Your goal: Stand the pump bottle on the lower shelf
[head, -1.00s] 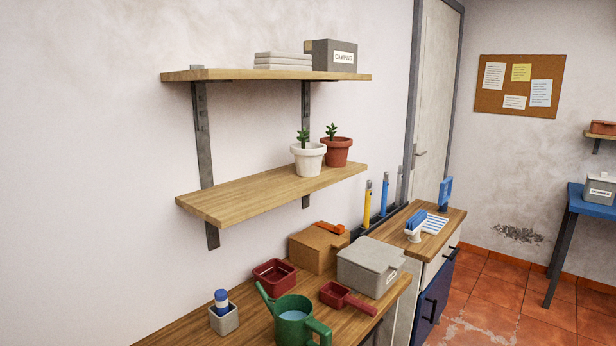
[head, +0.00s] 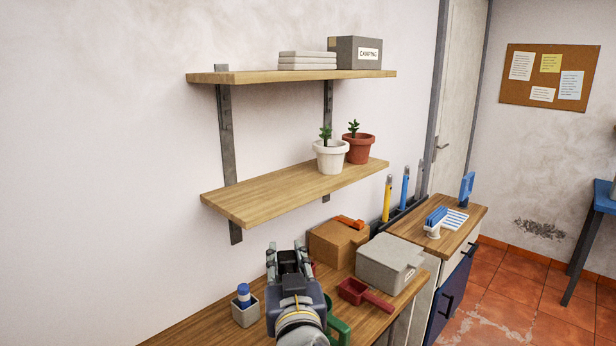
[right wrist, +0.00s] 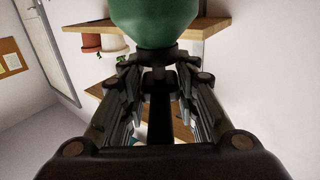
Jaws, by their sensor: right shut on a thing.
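My right gripper (head: 286,250) is raised over the workbench, in front of and below the lower shelf (head: 270,195). In the right wrist view, my right gripper (right wrist: 155,75) is shut on the dark neck of a green bottle (right wrist: 155,18), which looks like the pump bottle. That view is upside down, and the bottle's body is cut off by the top edge. In the head view the bottle is hidden by my gripper and wrist. The lower shelf's left half is bare. My left gripper is not in view.
A white pot (head: 331,158) and a terracotta pot (head: 359,149) stand at the lower shelf's right end. The upper shelf (head: 250,77) hangs above. The bench holds a cardboard box (head: 336,243), a grey box (head: 388,262), a red scoop (head: 353,290) and a green watering can (head: 339,327), mostly hidden.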

